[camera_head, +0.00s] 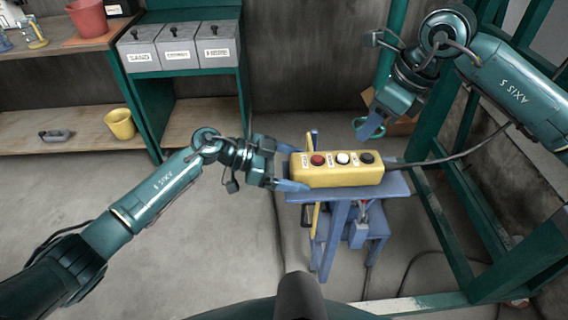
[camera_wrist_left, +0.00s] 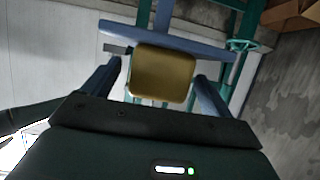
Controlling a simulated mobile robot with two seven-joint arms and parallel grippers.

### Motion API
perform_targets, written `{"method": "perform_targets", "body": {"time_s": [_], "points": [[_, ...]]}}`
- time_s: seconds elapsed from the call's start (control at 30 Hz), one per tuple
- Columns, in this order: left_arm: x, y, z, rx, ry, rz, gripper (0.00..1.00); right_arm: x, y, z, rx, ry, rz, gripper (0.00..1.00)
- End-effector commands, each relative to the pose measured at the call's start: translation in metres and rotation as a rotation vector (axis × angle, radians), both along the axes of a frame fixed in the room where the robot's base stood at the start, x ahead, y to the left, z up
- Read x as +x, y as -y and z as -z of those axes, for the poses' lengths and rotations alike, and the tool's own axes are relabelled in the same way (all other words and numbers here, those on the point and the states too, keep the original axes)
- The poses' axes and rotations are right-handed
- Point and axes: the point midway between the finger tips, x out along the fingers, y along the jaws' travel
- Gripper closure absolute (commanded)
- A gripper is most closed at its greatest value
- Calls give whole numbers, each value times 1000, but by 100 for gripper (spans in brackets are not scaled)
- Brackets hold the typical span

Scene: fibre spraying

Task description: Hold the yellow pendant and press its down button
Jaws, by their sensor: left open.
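The yellow pendant (camera_head: 338,176) lies on a small blue stand (camera_head: 398,186), with a red, a white and a black button in a row on its top. Its cable leaves from the right end. My left gripper (camera_head: 284,171) is at the pendant's left end. In the left wrist view, its fingers (camera_wrist_left: 158,88) are open on either side of the pendant's end face (camera_wrist_left: 162,73), with gaps visible at both sides. My right gripper (camera_head: 371,127) hangs above and behind the pendant's right end, apart from it; its finger opening is not clear. The button labels are too small to read surely.
A green frame (camera_head: 452,225) stands right of the stand. Shelves at the back left hold grey bins (camera_head: 180,50), a yellow bucket (camera_head: 120,124) and a red pot (camera_head: 88,18). Cables lie on the floor. The floor left of the stand is clear.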

Motion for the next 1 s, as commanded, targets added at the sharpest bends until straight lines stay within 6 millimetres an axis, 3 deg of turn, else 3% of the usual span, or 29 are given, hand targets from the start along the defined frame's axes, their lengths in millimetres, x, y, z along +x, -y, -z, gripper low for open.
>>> {"method": "perform_targets", "body": {"time_s": [0.23, 0.9, 1.0], "points": [[0, 0, 0, 0, 1, 0, 15, 0, 0, 0, 0, 0, 0, 64], [0, 0, 0, 0, 0, 0, 70, 0, 0, 0, 0, 0, 0, 64], [0, 0, 0, 0, 0, 0, 75, 0, 0, 0, 0, 0, 0, 67]]}}
